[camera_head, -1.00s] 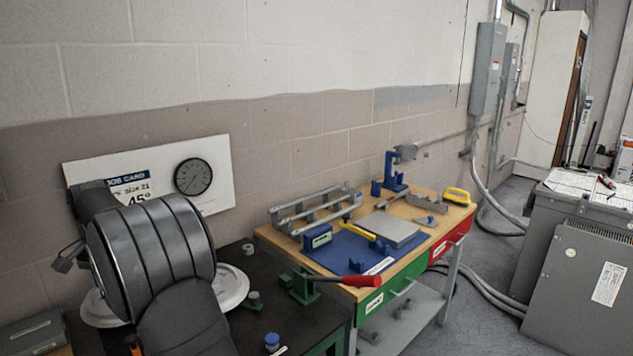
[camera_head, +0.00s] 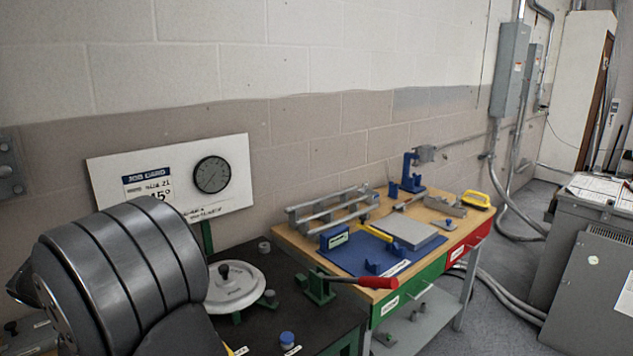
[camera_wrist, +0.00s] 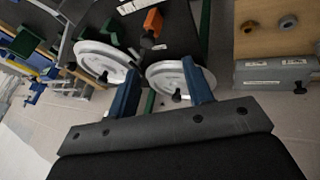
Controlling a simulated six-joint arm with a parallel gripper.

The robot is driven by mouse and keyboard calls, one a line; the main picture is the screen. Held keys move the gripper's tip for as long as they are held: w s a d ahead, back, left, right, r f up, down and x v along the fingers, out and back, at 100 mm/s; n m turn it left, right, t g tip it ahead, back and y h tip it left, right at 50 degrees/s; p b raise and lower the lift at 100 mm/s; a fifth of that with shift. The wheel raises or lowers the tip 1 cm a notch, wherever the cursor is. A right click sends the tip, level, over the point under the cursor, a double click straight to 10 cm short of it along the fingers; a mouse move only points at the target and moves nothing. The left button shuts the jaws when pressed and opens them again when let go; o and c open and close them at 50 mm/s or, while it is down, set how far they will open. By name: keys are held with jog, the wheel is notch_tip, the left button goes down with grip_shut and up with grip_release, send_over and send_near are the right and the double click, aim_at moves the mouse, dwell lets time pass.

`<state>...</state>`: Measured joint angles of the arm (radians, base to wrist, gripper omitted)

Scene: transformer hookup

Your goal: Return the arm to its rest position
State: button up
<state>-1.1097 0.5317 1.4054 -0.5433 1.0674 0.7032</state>
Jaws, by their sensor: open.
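My gripper (camera_wrist: 161,78) shows in the wrist view with its two blue fingers spread apart. Nothing is held between them. Two white round discs (camera_wrist: 100,60) appear beyond the fingers, and the gap to them cannot be judged. In the head view my dark grey arm fills the lower left, and the gripper itself cannot be made out there. A white disc with a black knob (camera_head: 236,284) sits on the dark bench just right of my arm.
A job card board with a dial (camera_head: 172,182) stands behind my arm. A wooden workbench (camera_head: 293,236) with a blue mat, tools and a red-handled lever (camera_head: 365,282) is to the right. A grey cabinet (camera_head: 580,285) stands at far right. Grey floor lies between.

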jog(key=shift+s+d+r+n+y, duration=0.1)
jog(key=shift+s+n+y, duration=0.15)
jog(key=shift+s+n, duration=0.5)
jog(key=shift+s+d+r+n+y, duration=0.1)
jog(key=shift+s+n+y, duration=0.2)
jog(key=shift+s, duration=0.8)
